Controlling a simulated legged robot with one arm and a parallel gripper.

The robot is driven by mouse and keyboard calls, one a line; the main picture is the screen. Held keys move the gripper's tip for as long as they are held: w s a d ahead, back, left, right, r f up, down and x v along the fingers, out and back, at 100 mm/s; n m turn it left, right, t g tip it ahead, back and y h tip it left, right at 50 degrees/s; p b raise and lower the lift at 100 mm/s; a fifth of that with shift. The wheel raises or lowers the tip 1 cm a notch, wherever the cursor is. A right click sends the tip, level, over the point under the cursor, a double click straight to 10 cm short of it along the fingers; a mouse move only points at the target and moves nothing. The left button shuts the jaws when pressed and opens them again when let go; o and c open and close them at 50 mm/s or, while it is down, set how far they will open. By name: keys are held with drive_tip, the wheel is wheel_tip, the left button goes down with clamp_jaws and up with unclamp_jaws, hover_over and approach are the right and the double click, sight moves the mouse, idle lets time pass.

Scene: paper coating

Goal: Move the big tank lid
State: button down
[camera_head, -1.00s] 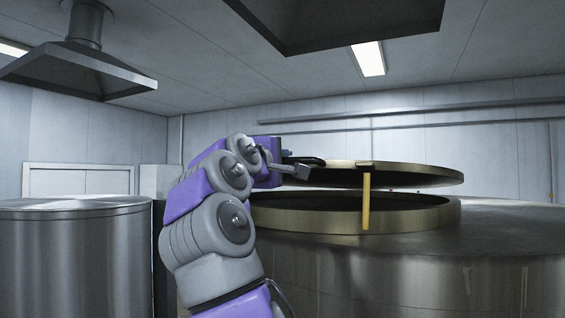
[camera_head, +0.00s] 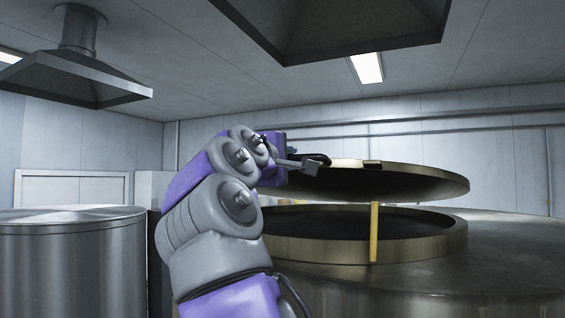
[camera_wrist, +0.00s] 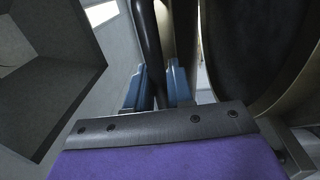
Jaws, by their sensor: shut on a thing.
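The big tank lid (camera_head: 405,184) is a brassy disc with a dark underside. It hangs tilted above the round collar (camera_head: 300,249) of the big tank, with a clear gap between them. My gripper (camera_head: 300,162) is at the lid's upper left edge. In the wrist view my gripper's blue fingers (camera_wrist: 157,88) are shut on a dark bar (camera_wrist: 148,45), seemingly the lid's handle; the exact contact is partly hidden. The lid also shows as a dark disc at the right of the wrist view (camera_wrist: 250,45).
A yellow post (camera_head: 374,232) stands upright at the collar's front. A smaller steel tank (camera_head: 70,265) is at left. Dark extractor hoods hang overhead, one above the lid (camera_head: 340,50) and one at the left (camera_head: 75,80).

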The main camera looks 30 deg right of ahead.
drive_tip(key=shift+r+p, duration=0.45)
drive_tip(key=shift+r, duration=0.3)
drive_tip(key=shift+w, duration=0.1)
drive_tip(key=shift+d+f, duration=0.1)
drive_tip(key=c, duration=1.2)
unclamp_jaws()
drive_tip(key=shift+o, duration=0.2)
drive_tip(key=b+v, duration=0.2)
drive_tip(key=v, duration=1.5)
drive_tip(key=shift+a, duration=0.35)
drive_tip(key=shift+d+f, duration=0.1)
